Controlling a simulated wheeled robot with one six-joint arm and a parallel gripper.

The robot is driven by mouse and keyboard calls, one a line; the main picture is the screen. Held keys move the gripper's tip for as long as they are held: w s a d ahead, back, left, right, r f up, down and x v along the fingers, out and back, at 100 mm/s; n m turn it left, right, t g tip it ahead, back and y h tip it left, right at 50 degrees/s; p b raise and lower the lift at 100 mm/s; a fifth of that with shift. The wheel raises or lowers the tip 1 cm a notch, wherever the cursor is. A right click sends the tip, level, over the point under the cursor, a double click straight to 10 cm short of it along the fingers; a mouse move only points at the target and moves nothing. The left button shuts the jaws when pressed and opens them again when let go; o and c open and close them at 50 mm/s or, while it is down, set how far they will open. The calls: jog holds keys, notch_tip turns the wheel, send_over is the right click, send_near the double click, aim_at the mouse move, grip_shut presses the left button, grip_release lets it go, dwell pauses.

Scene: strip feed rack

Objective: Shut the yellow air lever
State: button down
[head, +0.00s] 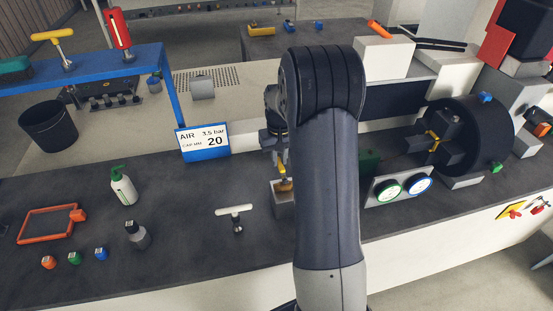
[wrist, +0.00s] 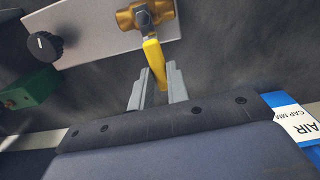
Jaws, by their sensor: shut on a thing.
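The yellow air lever (wrist: 154,62) reaches from a brass valve (wrist: 145,15) toward my gripper in the wrist view. My gripper (wrist: 158,84) has its two grey fingers on either side of the lever's free end, shut on it. In the head view the lever (head: 283,170) shows as a small yellow piece standing up from the brass valve (head: 286,185), left of my arm.
A blue-framed AIR sign (head: 203,142) stands left of the valve. A black knob (wrist: 43,46) and a green block (wrist: 30,90) are beside the valve.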

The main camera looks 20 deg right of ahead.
aim_at(281, 162)
jog(key=shift+d+r+m, duration=0.1)
jog(key=shift+d+m, duration=0.1)
jog(key=shift+m, duration=0.3)
jog(key=c, duration=1.4)
grip_release()
jog(key=shift+o, duration=0.2)
notch_tip(281, 162, up, 11)
jog(key=b, duration=0.1)
jog(key=shift+f, duration=0.25)
notch_tip(281, 162, down, 11)
jog(key=shift+r+p, duration=0.15)
jog(key=shift+p, duration=0.3)
jog(key=shift+r, duration=0.15)
